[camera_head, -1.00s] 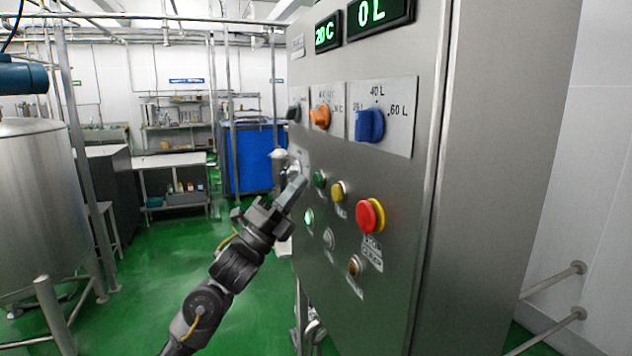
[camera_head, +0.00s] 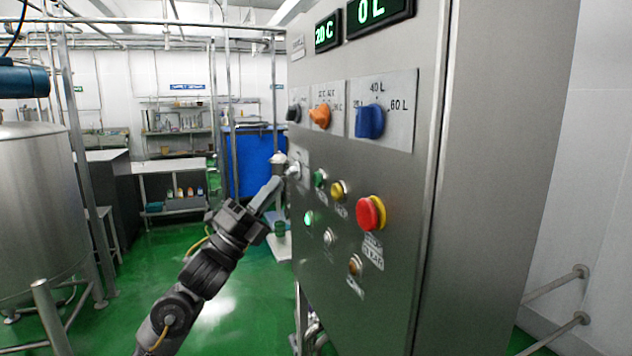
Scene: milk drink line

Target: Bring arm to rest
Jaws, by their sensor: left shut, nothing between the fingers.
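My left gripper (camera_head: 272,191) is shut and empty. It points up and to the right, a little to the left of the control cabinet (camera_head: 400,250); I cannot tell the exact gap. My left arm comes in from the bottom left. The cabinet front carries a blue knob (camera_head: 369,122), an orange knob (camera_head: 320,116), a black knob (camera_head: 293,113), a red and yellow stop button (camera_head: 370,213), a green button (camera_head: 319,179) and a yellow button (camera_head: 339,191). A lit green lamp (camera_head: 308,218) glows below. My right gripper is not in view.
A steel tank (camera_head: 35,210) stands at the left, with metal pipes around it. A blue container (camera_head: 255,160) and a shelf (camera_head: 175,190) are at the back. Handrails (camera_head: 555,285) stick out at the lower right. Green floor (camera_head: 150,265) lies open at the left of the cabinet.

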